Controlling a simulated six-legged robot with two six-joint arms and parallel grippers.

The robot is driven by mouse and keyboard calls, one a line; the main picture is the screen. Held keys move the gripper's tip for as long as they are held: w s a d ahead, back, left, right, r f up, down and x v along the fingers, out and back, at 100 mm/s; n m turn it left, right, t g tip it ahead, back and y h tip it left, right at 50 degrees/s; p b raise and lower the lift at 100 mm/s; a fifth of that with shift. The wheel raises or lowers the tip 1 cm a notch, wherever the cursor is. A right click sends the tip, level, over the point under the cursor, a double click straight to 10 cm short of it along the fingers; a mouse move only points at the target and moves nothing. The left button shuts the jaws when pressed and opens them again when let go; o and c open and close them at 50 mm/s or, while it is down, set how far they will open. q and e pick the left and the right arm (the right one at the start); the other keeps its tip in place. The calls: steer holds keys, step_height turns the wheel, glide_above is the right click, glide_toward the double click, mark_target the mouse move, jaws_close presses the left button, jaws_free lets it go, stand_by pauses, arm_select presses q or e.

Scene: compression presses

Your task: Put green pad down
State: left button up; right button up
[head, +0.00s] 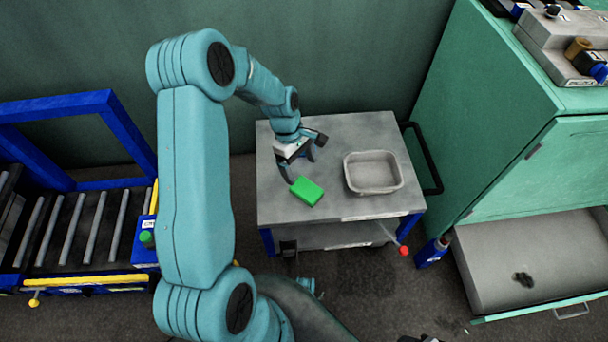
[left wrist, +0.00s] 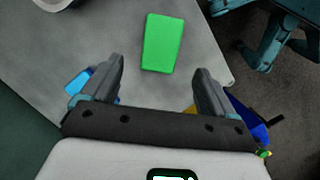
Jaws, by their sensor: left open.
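The green pad (head: 307,191) is a bright green block lying on the grey top of a cart (head: 345,130), near its front left part. It also shows in the left wrist view (left wrist: 158,43), lying on the grey surface beyond the fingertips. My left gripper (head: 297,168) is over the cart top, just behind the pad in the head view. In the left wrist view its two fingers (left wrist: 161,72) are spread wide with nothing between them, and the pad appears apart from both. My right gripper cannot be made out in either view.
A grey metal tray (head: 396,187) stands on the cart right of the pad; its edge shows in the left wrist view. A green machine (head: 500,140) with a wide chute stands at the right. A blue-framed roller conveyor (head: 75,235) is at the left. Bare cart top surrounds the pad.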

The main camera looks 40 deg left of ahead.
arm_select(q)
steer(key=s+d+f+m, duration=0.3)
steer(key=s+d+m, duration=0.1)
steer(key=d, duration=0.4)
steer(key=s+d+f+m, duration=0.3)
steer(key=s+d+m, duration=0.1)
steer(key=d+m, duration=0.3)
steer(key=s+d+f+m+h, duration=0.1)
steer(key=s+d+f+m, duration=0.2)
steer(key=d+m, duration=0.3)
steer(key=s+d, duration=0.1)
steer(key=d, duration=0.4)
steer(key=shift+s+f, duration=0.15)
steer(key=shift+s, duration=0.25)
steer(key=shift+s, duration=0.1)
